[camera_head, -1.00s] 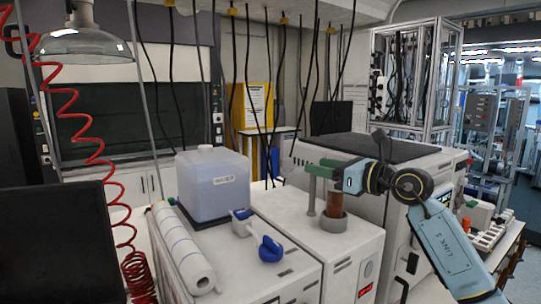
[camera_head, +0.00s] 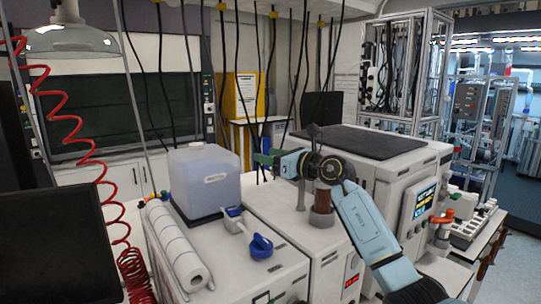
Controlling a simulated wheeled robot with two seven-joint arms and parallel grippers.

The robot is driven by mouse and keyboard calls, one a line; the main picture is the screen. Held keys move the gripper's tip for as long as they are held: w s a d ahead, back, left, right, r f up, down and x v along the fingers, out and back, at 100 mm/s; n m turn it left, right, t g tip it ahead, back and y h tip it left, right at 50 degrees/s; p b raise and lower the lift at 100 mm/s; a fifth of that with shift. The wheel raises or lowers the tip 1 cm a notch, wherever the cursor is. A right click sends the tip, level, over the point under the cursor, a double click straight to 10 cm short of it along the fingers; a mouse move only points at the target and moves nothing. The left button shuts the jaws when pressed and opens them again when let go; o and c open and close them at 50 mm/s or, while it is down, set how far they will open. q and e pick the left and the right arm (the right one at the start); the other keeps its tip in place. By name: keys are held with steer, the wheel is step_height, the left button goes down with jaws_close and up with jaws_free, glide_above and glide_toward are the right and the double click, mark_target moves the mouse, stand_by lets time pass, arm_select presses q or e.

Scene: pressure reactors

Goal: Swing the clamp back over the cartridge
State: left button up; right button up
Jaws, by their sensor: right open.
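The brown cylindrical cartridge (camera_head: 323,197) stands upright in a grey ring-shaped seat (camera_head: 321,218) on top of the white unit. A thin grey post (camera_head: 301,195) stands just left of it, its top hidden behind my right arm. I cannot make out a clamp arm apart from this post; it may be hidden. My right gripper (camera_head: 262,159), with green fingers, is open and points left. Its fingertips are left of the post and higher than the cartridge in the picture, with its wrist in front of the cartridge's top. No thing shows between the fingers. My left gripper is not in view.
A bluish plastic tank (camera_head: 205,185), a blue-handled valve (camera_head: 259,246) and a white roll (camera_head: 177,247) are on the white unit at left. A larger machine with a black top (camera_head: 360,149) stands behind right. Black cables (camera_head: 297,75) hang behind the gripper.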

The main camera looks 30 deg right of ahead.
jaws_close()
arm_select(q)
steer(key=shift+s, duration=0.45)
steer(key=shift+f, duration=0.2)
